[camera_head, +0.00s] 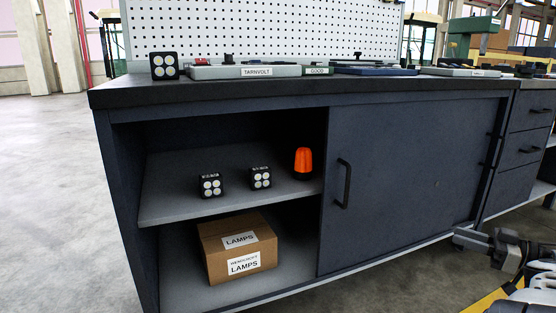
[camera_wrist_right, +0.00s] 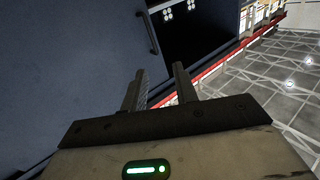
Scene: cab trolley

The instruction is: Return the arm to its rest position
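My right gripper (camera_head: 474,240) is low at the right edge of the head view, in front of the dark blue cabinet and apart from it. In the right wrist view its two fingers (camera_wrist_right: 159,78) stand apart with nothing between them. The cabinet's sliding door (camera_head: 410,180) covers its right part, with a black handle (camera_head: 343,184); the handle also shows in the wrist view (camera_wrist_right: 148,33). The left part is open. My left gripper is not in view.
The cabinet shelf (camera_head: 170,205) holds two square lamps (camera_head: 211,186) (camera_head: 260,177) and an orange beacon (camera_head: 303,163). A LAMPS carton (camera_head: 238,248) sits below. Another lamp (camera_head: 164,66) and a TARNVOLT case (camera_head: 243,72) stand on the worktop (camera_head: 300,91). Floor (camera_head: 50,190) at left is clear.

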